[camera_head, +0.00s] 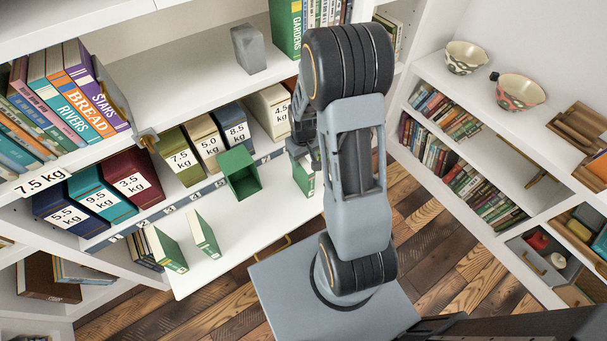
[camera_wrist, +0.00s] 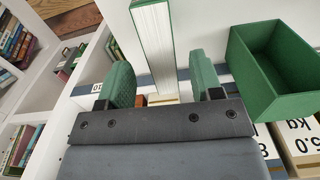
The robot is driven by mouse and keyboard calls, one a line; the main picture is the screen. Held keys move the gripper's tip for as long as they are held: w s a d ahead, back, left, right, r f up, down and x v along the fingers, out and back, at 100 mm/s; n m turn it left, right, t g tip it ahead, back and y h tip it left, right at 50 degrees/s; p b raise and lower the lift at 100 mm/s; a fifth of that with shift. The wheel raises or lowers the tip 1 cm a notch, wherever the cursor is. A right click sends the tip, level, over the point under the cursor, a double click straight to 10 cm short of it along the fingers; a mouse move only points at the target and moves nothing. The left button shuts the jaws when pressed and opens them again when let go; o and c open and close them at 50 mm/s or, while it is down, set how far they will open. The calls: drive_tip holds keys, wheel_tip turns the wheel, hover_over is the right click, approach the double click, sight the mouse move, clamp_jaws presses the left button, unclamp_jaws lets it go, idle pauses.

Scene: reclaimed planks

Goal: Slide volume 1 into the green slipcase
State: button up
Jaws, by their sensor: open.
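The green slipcase (camera_head: 239,176) stands on the white pull-out shelf with its open side showing; in the wrist view it (camera_wrist: 262,88) is to the right of my gripper. A slim green book with white pages (camera_wrist: 154,38) stands between my fingers, with a gap on each side; its volume number cannot be read. It shows partly behind my arm in the head view (camera_head: 304,178). My gripper (camera_wrist: 162,84) is open around this book; in the head view it (camera_head: 303,150) is partly hidden by my arm. Two more green books (camera_head: 166,250) (camera_head: 204,235) stand at the shelf's left.
An upper shelf (camera_head: 190,85) holds books and a grey block (camera_head: 248,48). The pull-out shelf is clear in front of the slipcase.

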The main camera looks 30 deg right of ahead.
sight(303, 175)
drive_tip(key=shift+a+f, duration=0.1)
drive_tip(key=shift+f, duration=2.2)
clamp_jaws()
